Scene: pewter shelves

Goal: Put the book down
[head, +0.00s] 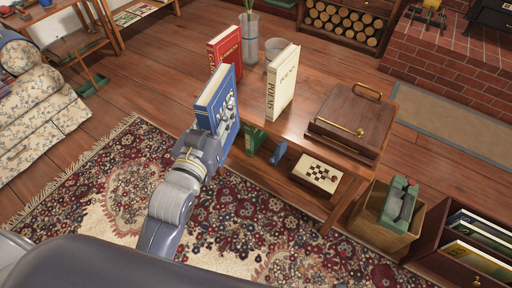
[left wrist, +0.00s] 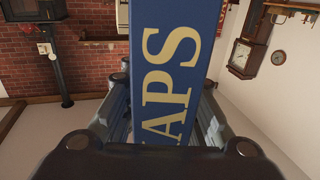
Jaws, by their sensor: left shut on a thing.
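A blue book (head: 213,103) with yellow lettering on its spine is upright in my left gripper (head: 228,113). The gripper is shut on it, and the book is at the near left side of the wooden table (head: 307,98). In the left wrist view the blue book (left wrist: 178,72) fills the middle between the fingers, with the letters "APS" showing. I cannot tell whether its lower edge touches the tabletop. My right gripper does not show.
A red book (head: 226,46) and a cream "POEMS" book (head: 283,84) stand upright on the table. A glass vase (head: 250,40) is behind them. A brown wooden case (head: 346,120) takes the right end.

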